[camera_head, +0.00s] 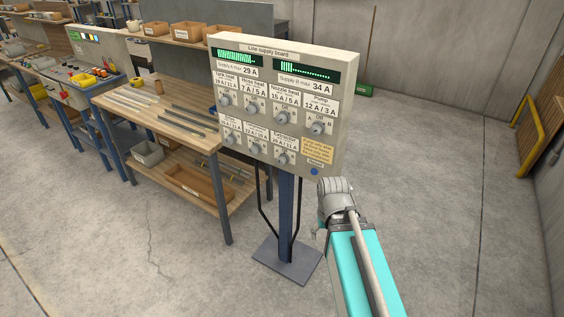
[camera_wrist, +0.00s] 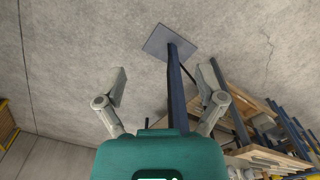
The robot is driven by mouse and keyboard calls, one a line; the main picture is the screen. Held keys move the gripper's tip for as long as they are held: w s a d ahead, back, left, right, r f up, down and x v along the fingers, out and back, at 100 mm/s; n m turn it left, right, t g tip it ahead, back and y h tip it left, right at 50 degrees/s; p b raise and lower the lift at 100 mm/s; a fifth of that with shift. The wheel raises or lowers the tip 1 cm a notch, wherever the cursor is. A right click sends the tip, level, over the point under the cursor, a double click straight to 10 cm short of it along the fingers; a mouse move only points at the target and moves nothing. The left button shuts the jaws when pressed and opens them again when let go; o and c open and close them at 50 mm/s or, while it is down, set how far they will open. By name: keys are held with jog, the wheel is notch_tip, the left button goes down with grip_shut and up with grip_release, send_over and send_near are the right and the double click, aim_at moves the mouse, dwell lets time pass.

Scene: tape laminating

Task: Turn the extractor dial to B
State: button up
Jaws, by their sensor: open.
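The line supply board (camera_head: 345,80) stands on a blue post, its front showing two green bar displays and two rows of grey dials. The upper row reads tank heat, hose heat, nozzle heat and pump. In the head view my arm's end is right of and below the board.
The board's post (camera_head: 285,215) rises from a flat floor plate (camera_head: 287,262). A yellow note (camera_head: 317,151) and a blue button (camera_head: 314,171) are at the board's lower right. A wooden workbench (camera_head: 150,100) stands close on the left. The floor to the right is clear.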

jog(key=n+t+h+b, duration=1.25)
jog(key=n+b, duration=0.75)
jog(key=n, duration=0.7)
send_near(279, 163)
jog(key=s+a+t+y, duration=0.1)
jog(key=s+t+y, duration=0.1)
jog(key=s, duration=0.2)
jog(key=shift+w+f, duration=0.2)
jog(key=shift+w+d, duration=0.1)
jog(key=shift+d, duration=0.05)
jog(key=x, duration=1.3)
jog(key=shift+w+d, duration=0.1)
jog(key=shift+d, duration=0.15)
